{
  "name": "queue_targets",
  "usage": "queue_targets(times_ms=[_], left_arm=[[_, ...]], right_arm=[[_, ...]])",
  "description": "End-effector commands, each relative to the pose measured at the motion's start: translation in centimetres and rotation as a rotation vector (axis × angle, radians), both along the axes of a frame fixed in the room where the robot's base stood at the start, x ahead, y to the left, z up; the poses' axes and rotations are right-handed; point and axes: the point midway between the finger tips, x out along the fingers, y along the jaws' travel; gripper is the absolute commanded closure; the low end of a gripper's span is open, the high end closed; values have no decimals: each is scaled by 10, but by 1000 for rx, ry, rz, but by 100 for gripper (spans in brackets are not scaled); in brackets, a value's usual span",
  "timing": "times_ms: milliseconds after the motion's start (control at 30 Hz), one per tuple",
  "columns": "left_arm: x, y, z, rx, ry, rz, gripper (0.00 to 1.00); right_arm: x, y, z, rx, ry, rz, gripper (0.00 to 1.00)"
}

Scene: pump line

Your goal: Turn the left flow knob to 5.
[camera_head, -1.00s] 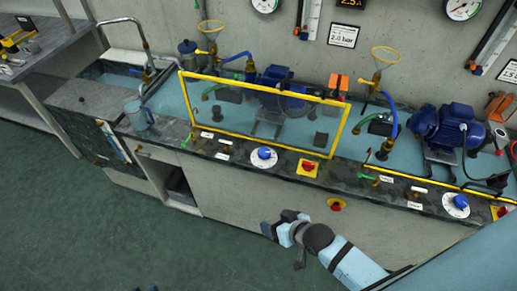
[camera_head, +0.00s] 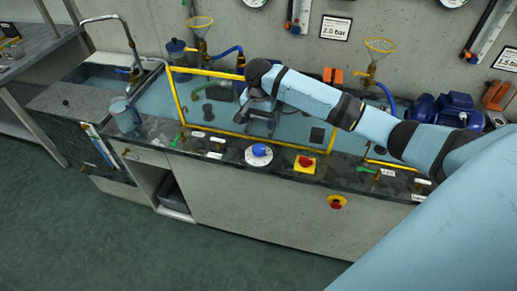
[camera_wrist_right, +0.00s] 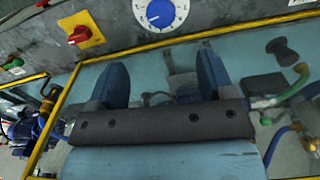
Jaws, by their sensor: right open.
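The left flow knob (camera_head: 259,149) is a blue knob on a round white dial on the dark front ledge of the bench. In the right wrist view the knob (camera_wrist_right: 160,12) shows at the top edge, with its dial partly cut off. The dial's numbers are too small to read surely. My right gripper (camera_head: 250,108) is open and empty above the yellow-framed guard, behind the knob and apart from it. Its two blue fingers (camera_wrist_right: 162,70) show in the right wrist view, pointing toward the dial. My left gripper is out of view.
A clear guard with a yellow frame (camera_head: 178,100) stands behind the dial. A red knob on a yellow plate (camera_head: 304,163) sits to the dial's right, small white labels (camera_head: 215,154) to its left. A red-and-yellow button (camera_head: 336,202) is on the front panel. The floor in front is clear.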

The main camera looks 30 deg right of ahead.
Motion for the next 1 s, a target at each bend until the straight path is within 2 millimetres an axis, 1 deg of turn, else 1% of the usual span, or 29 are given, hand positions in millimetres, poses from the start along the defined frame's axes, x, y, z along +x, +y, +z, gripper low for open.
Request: queue_targets(times_ms=[167, 400, 600, 700, 800, 1000], left_arm=[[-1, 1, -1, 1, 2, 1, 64], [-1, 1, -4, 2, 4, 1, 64], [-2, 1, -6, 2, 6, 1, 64], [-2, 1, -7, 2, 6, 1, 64], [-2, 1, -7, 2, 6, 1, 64], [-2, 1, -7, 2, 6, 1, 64]], right_arm=[[-1, 0, -32, 0, 3, 2, 26], [-1, 1, -84, 1, 1, 2, 26], [0, 1, -115, 0, -1, 4, 26], [0, 1, -124, 0, -1, 4, 26], [0, 1, -129, 1, -3, 4, 26], [0, 1, -130, 2, -4, 5, 26]])
